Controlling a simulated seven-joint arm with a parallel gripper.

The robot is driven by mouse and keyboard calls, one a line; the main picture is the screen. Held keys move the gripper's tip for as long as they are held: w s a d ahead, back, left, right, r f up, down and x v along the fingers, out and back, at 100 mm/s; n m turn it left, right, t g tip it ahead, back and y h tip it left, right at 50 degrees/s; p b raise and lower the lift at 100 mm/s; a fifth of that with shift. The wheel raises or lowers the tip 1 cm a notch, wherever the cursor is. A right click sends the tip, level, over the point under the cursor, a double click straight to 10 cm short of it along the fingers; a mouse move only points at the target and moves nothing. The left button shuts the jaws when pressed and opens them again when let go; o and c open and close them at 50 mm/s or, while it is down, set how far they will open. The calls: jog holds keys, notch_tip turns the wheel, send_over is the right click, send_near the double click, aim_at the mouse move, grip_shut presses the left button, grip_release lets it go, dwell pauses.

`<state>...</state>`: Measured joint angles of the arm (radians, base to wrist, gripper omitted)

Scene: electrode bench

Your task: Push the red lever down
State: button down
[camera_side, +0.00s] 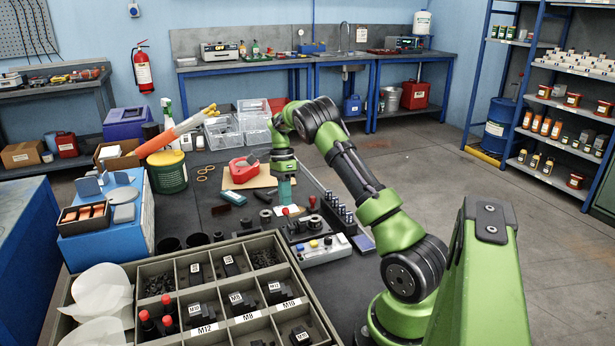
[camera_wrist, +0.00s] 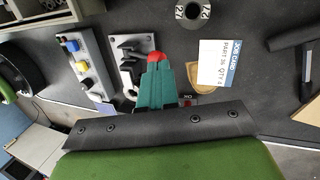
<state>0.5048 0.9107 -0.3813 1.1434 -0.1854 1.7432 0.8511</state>
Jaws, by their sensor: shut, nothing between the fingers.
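The red lever end (camera_wrist: 157,57) shows in the wrist view, just beyond the fingertips of my gripper (camera_wrist: 157,70). It belongs to a metal device on a light plate (camera_wrist: 125,41). In the side view my gripper (camera_side: 284,202) points down over the bench, its teal fingers together and empty. A red tip (camera_side: 286,211) shows just below the fingers there. The fingers cover part of the lever in the wrist view. I cannot tell whether they touch it.
A button box (camera_side: 324,249) stands close in front, also in the wrist view (camera_wrist: 92,66). A row of dark-topped cylinders (camera_side: 338,211) stands to the right. A compartment tray (camera_side: 222,328) fills the front. A labelled card (camera_wrist: 217,64) lies beside the lever.

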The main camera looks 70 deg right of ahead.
jog(key=shift+w+d+f, duration=0.2)
jog(key=shift+f, duration=0.1)
jog(key=shift+f, duration=0.1)
dwell(0.3)
jog(key=v, duration=1.2)
